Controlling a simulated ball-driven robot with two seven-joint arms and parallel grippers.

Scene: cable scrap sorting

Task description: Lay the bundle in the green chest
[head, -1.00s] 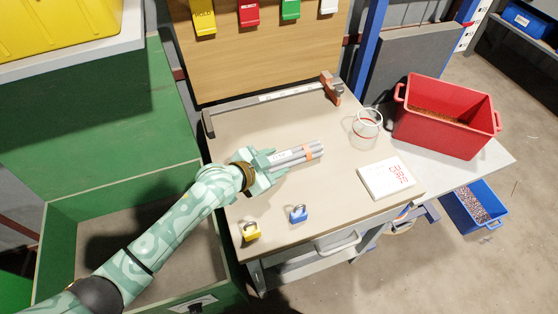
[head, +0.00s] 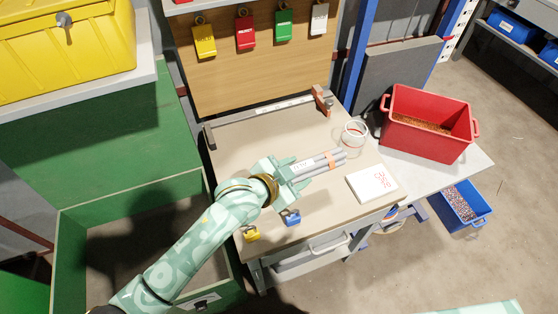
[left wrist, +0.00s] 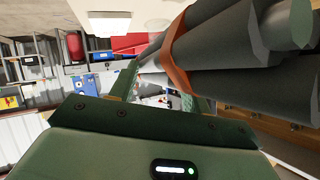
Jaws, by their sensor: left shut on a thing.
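The bundle (head: 321,165) is several grey lengths held together by an orange band. My left gripper (head: 290,174) is shut on its near end, over the workbench, and the far end points right. The bundle seems to be held above the bench top. In the left wrist view the bundle (left wrist: 215,50) fills the upper right, with its orange band and dark cut ends close up. The green chest (head: 110,205) stands open at the left, its visible floor bare. My left forearm crosses over it and hides part of its inside. My right gripper is not in view.
On the workbench (head: 245,150) are a yellow padlock (head: 251,234), a blue padlock (head: 291,218), a white display plate (head: 372,184) and a clear ring-shaped container (head: 353,134). A red bin (head: 428,125) stands right. A yellow case (head: 65,45) is above the chest.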

